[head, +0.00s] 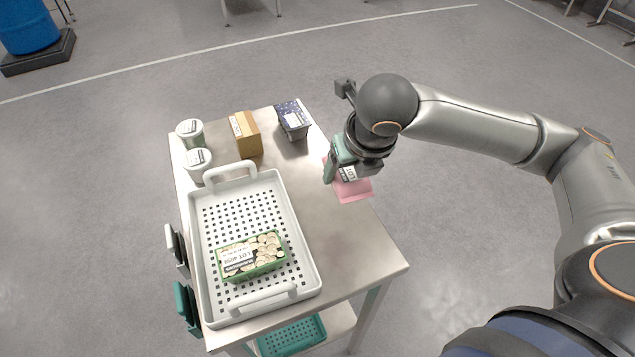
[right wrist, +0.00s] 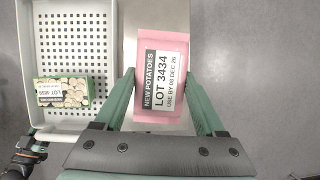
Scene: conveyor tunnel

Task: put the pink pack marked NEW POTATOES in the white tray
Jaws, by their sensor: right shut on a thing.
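The pink pack (right wrist: 164,68) has a label reading NEW POTATOES and LOT 3434. My right gripper (right wrist: 166,92) is shut on it, with one green finger at each side. In the head view the pink pack (head: 353,189) shows below the right gripper (head: 343,172), over the right part of the cart; I cannot tell whether it touches the top. The white tray (head: 308,252) is to its left and holds a green punnet of mushrooms (head: 248,256). Part of what appears to be my left gripper (right wrist: 38,145) shows at the lower left of the right wrist view, its fingers unclear.
Two white tubs (head: 197,163), a brown carton (head: 246,135) and a dark blue pack (head: 292,119) stand at the cart's far end. The steel cart top (head: 350,247) is bare right of the tray. A green crate (head: 292,337) sits below. The tray's far half is empty.

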